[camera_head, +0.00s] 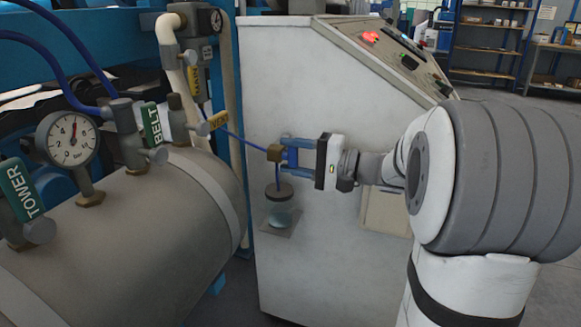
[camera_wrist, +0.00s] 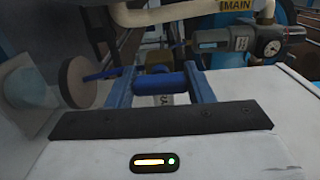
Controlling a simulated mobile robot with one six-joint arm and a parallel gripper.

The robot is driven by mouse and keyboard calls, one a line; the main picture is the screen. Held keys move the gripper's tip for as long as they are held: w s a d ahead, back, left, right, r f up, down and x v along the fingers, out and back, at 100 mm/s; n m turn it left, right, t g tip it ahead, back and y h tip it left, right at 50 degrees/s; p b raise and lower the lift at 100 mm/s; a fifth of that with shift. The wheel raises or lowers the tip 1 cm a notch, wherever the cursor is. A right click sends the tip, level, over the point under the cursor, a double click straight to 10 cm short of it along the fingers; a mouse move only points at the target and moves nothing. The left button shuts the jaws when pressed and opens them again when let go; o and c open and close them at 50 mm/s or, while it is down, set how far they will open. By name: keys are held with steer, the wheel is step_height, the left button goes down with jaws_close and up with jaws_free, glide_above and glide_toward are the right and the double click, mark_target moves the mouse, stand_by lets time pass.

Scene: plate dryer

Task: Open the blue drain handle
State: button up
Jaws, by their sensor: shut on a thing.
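The blue drain handle (camera_wrist: 159,82) shows in the wrist view as a short blue bar lying between my gripper's two blue fingers. My gripper (camera_head: 288,156) is shut on it, in front of the white cabinet in the head view. The brass valve (camera_head: 275,153) is just beyond the fingertips, with a thin blue hose running to it from the left. In the head view the handle is mostly hidden by the fingers, so its turn angle cannot be told.
The grey tank (camera_head: 125,235) with a gauge (camera_head: 72,139) and labelled valves is at left. The white cabinet (camera_head: 330,90) stands close behind my gripper. Open floor lies at far right.

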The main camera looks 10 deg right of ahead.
mark_target(298, 156)
steer(key=shift+d, duration=0.15)
stand_by(0.4)
steer(key=o, duration=1)
steer(key=shift+c, duration=0.2)
steer(key=p+v, duration=0.2)
steer(key=v, duration=0.4)
steer(key=shift+s+d+r, duration=0.1)
steer(key=shift+s+d, duration=0.05)
steer(key=shift+d, duration=0.15)
steer(key=shift+s+d, duration=0.35)
steer(key=shift+d, duration=0.05)
